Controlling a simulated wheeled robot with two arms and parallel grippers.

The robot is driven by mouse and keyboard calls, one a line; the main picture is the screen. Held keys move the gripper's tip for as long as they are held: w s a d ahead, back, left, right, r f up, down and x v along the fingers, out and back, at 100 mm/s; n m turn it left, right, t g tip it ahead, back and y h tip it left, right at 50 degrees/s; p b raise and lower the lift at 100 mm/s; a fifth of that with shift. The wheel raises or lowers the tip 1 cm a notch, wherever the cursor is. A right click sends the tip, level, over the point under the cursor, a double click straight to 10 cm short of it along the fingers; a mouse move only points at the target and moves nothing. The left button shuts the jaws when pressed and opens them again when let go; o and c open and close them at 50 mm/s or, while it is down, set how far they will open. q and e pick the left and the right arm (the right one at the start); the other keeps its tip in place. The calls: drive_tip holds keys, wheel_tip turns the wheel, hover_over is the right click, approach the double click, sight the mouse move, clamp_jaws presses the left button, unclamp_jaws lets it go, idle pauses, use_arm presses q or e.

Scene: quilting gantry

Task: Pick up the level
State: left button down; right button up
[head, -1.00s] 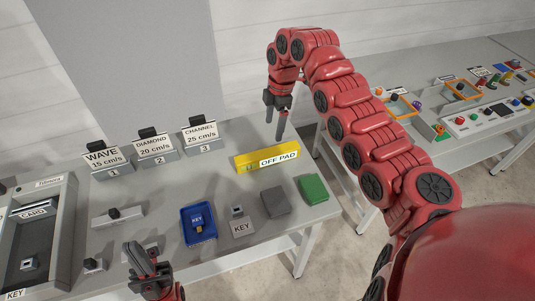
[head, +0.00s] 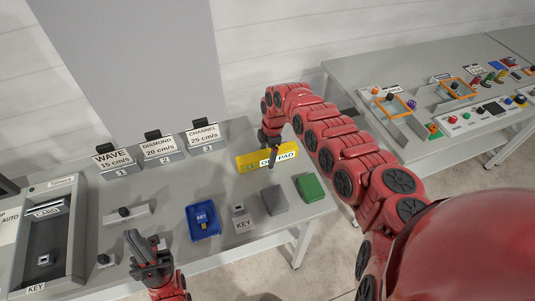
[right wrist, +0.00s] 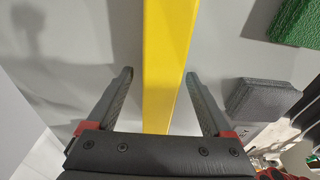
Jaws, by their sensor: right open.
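The yellow level (head: 254,160) lies on the grey table, with an "OFF PAD" label (head: 282,156) by its right part. My right gripper (head: 271,158) is over the level, fingers pointing down and covering part of it and the label. In the right wrist view the level (right wrist: 167,50) runs between the two open fingers of the right gripper (right wrist: 158,76), with a gap on each side. My left gripper (head: 140,250) is near the table's front edge, away from the level; whether its fingers are apart is unclear.
A grey block (head: 274,200) and a green block (head: 311,187) lie in front of the level. A blue tray (head: 203,234) and KEY plate (head: 243,224) are to their left. Numbered sign stands (head: 160,151) stand behind. A second table (head: 350,75) is at right.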

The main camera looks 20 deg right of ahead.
drive_tip(key=shift+f, duration=0.2)
clamp_jaws()
idle(0.3)
drive_tip(key=shift+r, duration=0.15)
